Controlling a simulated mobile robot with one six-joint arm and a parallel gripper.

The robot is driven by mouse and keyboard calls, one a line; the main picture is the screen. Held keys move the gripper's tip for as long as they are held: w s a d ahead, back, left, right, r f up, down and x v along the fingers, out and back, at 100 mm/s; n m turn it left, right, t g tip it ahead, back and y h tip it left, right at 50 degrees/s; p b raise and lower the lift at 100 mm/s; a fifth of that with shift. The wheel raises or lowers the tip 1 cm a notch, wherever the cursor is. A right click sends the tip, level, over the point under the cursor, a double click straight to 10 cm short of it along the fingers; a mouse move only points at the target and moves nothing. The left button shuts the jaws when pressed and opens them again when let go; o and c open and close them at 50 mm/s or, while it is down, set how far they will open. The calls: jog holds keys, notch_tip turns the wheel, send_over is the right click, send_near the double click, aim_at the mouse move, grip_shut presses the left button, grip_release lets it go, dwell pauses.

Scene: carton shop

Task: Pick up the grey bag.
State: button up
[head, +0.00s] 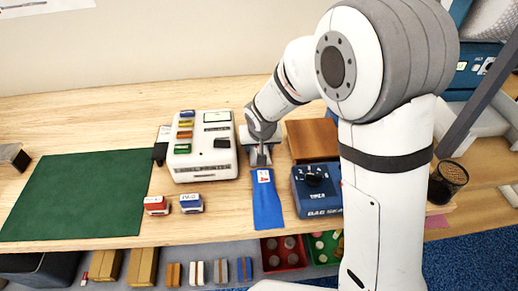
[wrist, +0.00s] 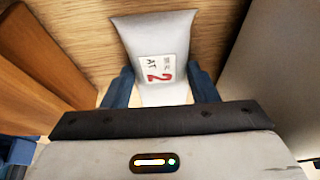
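The grey bag (wrist: 155,35) lies on the wooden bench in the wrist view, with a white label bearing a red "2". It is wide at the top of that view and narrows towards my gripper. My gripper (wrist: 160,80) is over its narrow part, one dark blue finger on each side. The fingers stand apart and look open, with the bag between them; a firm hold does not show. In the head view my gripper (head: 259,158) points down at the bench and mostly hides the grey bag.
A blue bag (head: 266,205) with a red-marked label lies just in front. A white machine (head: 202,150) stands close at left. A brown box (head: 312,139) and a blue device (head: 317,190) stand close at right. A green mat (head: 80,195) lies farther left.

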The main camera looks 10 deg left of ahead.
jog(key=c, duration=0.5)
jog(key=shift+c, duration=0.2)
